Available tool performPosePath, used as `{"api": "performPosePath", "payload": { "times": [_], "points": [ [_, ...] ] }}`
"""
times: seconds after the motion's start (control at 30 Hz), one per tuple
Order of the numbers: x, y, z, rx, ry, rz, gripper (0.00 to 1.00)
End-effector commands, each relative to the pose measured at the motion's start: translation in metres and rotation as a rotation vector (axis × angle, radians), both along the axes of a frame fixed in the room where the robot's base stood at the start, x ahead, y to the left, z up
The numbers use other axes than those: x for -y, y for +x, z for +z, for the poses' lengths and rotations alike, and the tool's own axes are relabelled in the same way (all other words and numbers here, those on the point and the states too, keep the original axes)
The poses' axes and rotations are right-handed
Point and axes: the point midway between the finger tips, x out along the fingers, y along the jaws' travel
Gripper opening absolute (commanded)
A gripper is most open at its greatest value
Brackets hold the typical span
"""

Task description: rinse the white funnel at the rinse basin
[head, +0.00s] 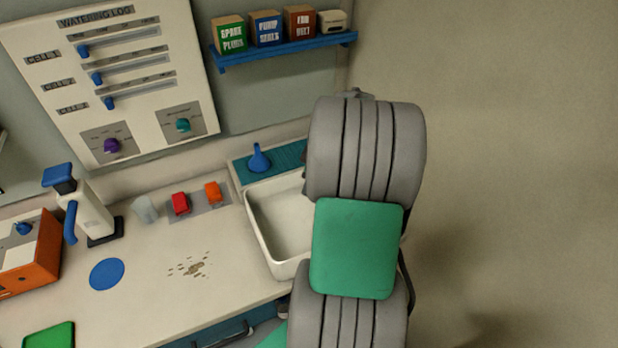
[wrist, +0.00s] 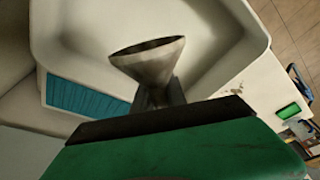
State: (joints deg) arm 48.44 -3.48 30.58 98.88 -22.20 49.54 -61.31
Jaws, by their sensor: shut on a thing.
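The white funnel (wrist: 148,62) shows in the wrist view with its wide mouth away from my gripper; its surface looks greyish. My gripper (wrist: 158,93) is shut on the narrow end of the funnel. The white rinse basin (head: 280,222) stands at the right end of the counter in the head view, and my arm covers its right part. In the wrist view the basin (wrist: 80,30) lies behind the funnel. I cannot tell how far the funnel is above its floor. My gripper and the white funnel are hidden behind my arm in the head view.
A blue funnel (head: 259,159) stands on a teal mat (head: 285,158) behind the basin. Red (head: 180,204) and orange (head: 213,193) blocks, a clear cup (head: 145,209) and a white jug (head: 90,215) stand left. Brown specks (head: 190,267) lie on otherwise open counter.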

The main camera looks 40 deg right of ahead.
Motion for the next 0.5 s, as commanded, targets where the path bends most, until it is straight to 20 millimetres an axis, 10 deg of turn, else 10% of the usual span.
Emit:
{"api": "performPosePath", "payload": {
  "times": [0.5],
  "points": [
    [-0.001, 0.000, -0.062, -0.001, 0.001, -0.001, 0.00]
  ]
}}
